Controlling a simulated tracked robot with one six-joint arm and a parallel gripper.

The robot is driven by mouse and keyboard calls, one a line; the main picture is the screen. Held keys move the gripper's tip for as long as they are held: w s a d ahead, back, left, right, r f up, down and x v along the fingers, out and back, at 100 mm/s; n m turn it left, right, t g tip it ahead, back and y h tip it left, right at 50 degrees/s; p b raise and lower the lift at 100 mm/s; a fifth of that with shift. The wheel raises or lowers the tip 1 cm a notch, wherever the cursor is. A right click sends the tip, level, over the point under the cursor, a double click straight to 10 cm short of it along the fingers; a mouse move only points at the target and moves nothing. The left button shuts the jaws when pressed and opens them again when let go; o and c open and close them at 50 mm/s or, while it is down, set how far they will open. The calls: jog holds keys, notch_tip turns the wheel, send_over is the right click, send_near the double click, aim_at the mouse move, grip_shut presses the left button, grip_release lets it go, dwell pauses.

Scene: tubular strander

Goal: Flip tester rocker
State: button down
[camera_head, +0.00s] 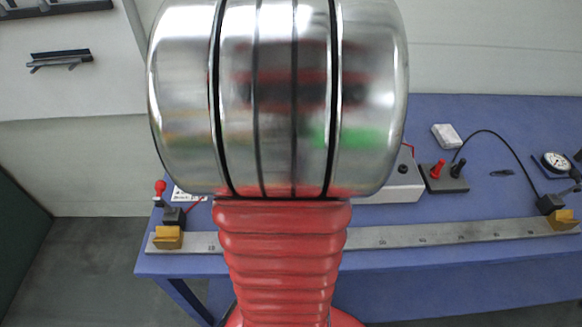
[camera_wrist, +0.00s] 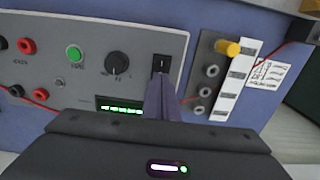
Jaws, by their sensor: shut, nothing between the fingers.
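The tester (camera_wrist: 105,45) fills much of the wrist view, with its grey panel facing me. Its black rocker (camera_wrist: 161,63) sits near the panel's right end, just right of a black knob (camera_wrist: 117,62). My gripper (camera_wrist: 160,78) is shut, with its dark fingertips directly below and over the lower part of the rocker in the picture. I cannot tell whether they touch it. A small display (camera_wrist: 120,107) below the knob shows green characters. In the head view only the right end of the tester (camera_head: 403,184) shows; my arm hides the rest and my gripper.
A terminal strip with a yellow plug (camera_wrist: 228,48) stands right of the tester. Red leads run to the panel's red sockets (camera_wrist: 40,95). On the blue table (camera_head: 420,115) lie a long metal bar (camera_head: 400,236), a socket block (camera_head: 445,177) and a dial gauge (camera_head: 555,162).

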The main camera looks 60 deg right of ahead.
jog(key=shift+f, duration=0.55)
dwell(0.4)
jog(key=shift+r, duration=0.1)
notch_tip(320, 180, up, 7)
dwell(1.1)
jog(key=shift+s, duration=0.15)
dwell(0.5)
